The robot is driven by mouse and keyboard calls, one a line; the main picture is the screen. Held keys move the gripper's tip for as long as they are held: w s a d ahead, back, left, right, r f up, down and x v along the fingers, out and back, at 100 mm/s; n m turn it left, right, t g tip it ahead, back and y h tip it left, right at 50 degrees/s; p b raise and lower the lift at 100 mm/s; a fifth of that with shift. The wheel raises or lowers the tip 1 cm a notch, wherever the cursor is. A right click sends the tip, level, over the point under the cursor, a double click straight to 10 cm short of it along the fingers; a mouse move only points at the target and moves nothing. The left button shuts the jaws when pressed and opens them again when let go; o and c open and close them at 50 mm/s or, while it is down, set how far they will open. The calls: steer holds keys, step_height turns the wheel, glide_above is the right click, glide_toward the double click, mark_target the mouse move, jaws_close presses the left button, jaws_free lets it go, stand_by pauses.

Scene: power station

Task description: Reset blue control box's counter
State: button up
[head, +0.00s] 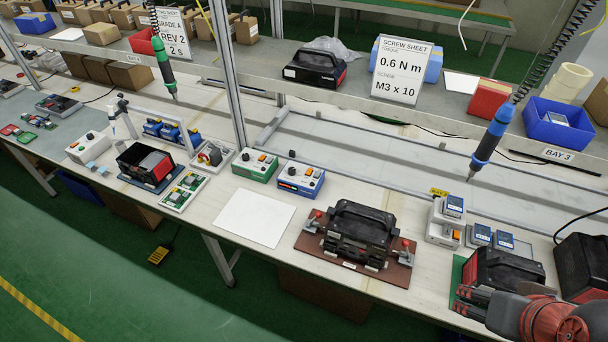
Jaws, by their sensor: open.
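The blue control box (301,179) stands on the bench near the middle of the head view, with a light top and a blue body. Small dark and orange controls show on its top, and a small display strip with red and green shows on its front. Any counter reading is too small to read. A similar green control box (255,165) stands just left of it. My gripper (463,302) is open at the lower right, over the bench's front edge by a black and red device, well to the right of the blue box.
A white sheet (254,217) lies in front of the boxes. A black case (357,232) on a brown fixture board stands between my gripper and the blue box. A blue screwdriver (490,140) and a green one (163,65) hang over the bench. A metal post rises behind the green box.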

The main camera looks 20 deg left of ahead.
steer(key=shift+c, duration=1.4)
